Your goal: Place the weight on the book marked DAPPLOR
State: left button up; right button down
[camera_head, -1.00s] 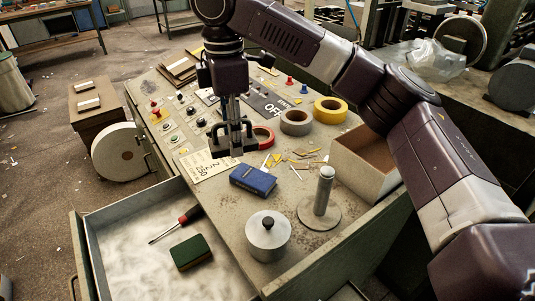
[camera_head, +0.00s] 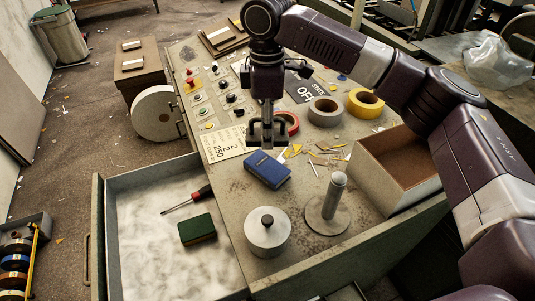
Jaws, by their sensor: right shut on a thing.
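A small blue book (camera_head: 267,170) lies on the worn worktop; its print is too small to read. My right gripper (camera_head: 267,142) hangs straight down just above and behind the book in the picture. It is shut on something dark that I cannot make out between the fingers. A silver cylinder with a black knob (camera_head: 267,236) stands near the front edge, apart from the gripper. A green book-like block (camera_head: 197,229) lies in the open drawer; no lettering is readable on it. My left gripper is not in view.
A metal post on a round base (camera_head: 328,208) and an open cardboard box (camera_head: 392,185) stand to the right. Tape rolls (camera_head: 325,112), scraps and a button panel lie behind. A screwdriver (camera_head: 187,199) lies in the open drawer (camera_head: 150,270).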

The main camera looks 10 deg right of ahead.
send_over(267, 166)
notch_tip(267, 166, down, 5)
jog(key=shift+w+r+p, duration=0.1)
jog(key=shift+p, duration=0.2)
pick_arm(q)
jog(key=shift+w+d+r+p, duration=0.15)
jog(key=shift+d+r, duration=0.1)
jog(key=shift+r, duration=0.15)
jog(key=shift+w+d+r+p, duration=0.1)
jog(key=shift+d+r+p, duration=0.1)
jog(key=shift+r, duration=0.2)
pick_arm(e)
jog(key=shift+f, duration=1.95)
jog(key=c, duration=1.3)
grip_release()
jog(key=shift+f, duration=0.2)
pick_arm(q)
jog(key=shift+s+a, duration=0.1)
pick_arm(e)
jog(key=shift+r, duration=0.25)
pick_arm(q)
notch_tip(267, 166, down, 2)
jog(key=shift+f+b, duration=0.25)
jog(key=shift+b, duration=1)
pick_arm(e)
notch_tip(267, 166, up, 12)
jog(key=shift+f, duration=0.1)
